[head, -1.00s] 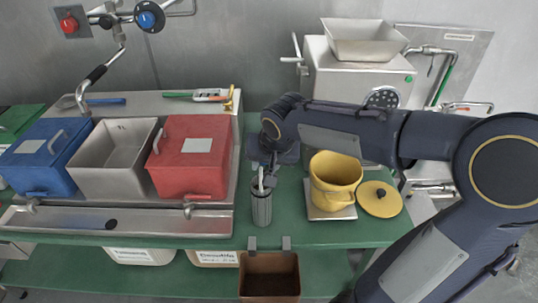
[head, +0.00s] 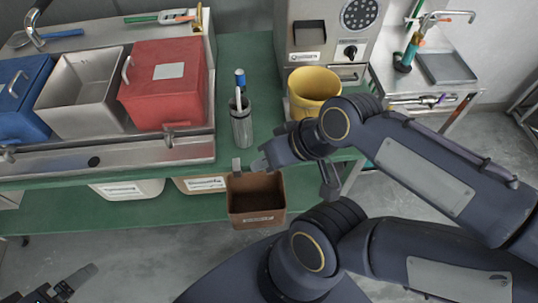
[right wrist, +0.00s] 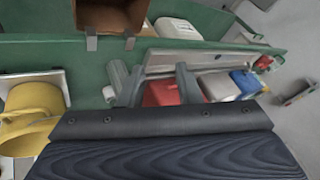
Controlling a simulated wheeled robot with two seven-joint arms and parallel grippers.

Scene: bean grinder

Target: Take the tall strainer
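A tall grey ribbed cylinder (head: 241,128) stands upright on the green table with a blue-topped tool and a pale handle sticking out. I cannot tell whether it or something in it is the tall strainer. My right gripper (head: 292,178) is in front of the table's edge, right of and nearer than the cylinder, apart from it. In the right wrist view its two fingers (right wrist: 157,82) stand apart with nothing held between them; a grey cylinder (right wrist: 117,76) shows beside the left finger. My left gripper (head: 62,287) is low at the left, empty as far as shows; its opening is unclear.
A brown bin (head: 256,216) hangs on the table's front edge by my right gripper. A yellow pot (head: 314,86) stands right of the cylinder, below the grinder (head: 323,35). A red box (head: 166,97) stands left. The green table (head: 247,60) is clear behind the cylinder.

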